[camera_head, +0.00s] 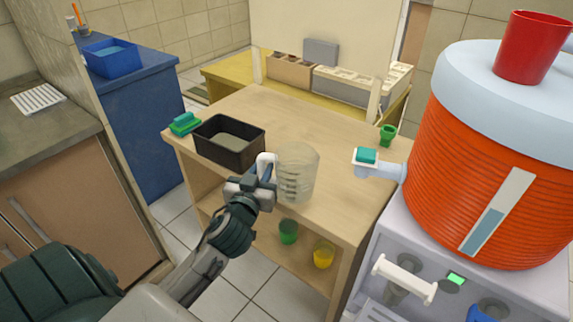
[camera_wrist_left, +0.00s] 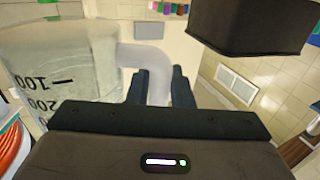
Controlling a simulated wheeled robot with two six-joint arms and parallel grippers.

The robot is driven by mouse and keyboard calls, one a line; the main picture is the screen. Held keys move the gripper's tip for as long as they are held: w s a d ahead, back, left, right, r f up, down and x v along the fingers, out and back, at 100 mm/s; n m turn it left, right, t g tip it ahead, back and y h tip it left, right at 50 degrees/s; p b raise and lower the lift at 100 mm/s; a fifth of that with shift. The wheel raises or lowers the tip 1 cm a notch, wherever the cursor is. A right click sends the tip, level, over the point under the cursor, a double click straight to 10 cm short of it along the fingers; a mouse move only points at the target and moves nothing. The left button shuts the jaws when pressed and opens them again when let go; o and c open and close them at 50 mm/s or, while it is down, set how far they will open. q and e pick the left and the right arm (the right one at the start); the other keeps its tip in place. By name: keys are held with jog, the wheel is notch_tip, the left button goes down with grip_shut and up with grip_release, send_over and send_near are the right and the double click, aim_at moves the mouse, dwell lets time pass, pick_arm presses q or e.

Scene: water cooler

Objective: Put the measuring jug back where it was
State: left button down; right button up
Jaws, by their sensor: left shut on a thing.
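The measuring jug (camera_head: 297,172) is clear with dark graduation marks and a pale handle. In the head view it is upright over the front edge of the light wooden table (camera_head: 325,148). My left gripper (camera_head: 262,182) is shut on its handle, on the jug's left side. In the left wrist view the jug (camera_wrist_left: 62,75) fills the upper left, with its handle between the fingers (camera_wrist_left: 158,88). I cannot tell whether the jug's base touches the tabletop. My right gripper is not in view.
A small green cup (camera_head: 388,135) is at the table's right. The orange cooler (camera_head: 490,150) with its spigot (camera_head: 378,165) stands right. Green (camera_head: 288,231) and yellow (camera_head: 324,254) cups are on the lower shelf.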

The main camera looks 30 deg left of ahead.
pick_arm(q)
jog(key=w, duration=0.6)
jog(key=w+f, duration=0.1)
jog(key=w, duration=0.2)
jog(key=shift+w+a+p, duration=0.2)
jog(key=shift+w+p, duration=0.05)
jog(key=shift+p, duration=0.1)
notch_tip(320, 180, down, 3)
jog(key=shift+f, duration=0.2)
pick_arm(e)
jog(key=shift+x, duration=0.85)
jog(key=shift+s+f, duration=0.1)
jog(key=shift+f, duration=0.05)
pick_arm(q)
jog(key=c, duration=1.3)
grip_release()
jog(key=shift+f, duration=0.1)
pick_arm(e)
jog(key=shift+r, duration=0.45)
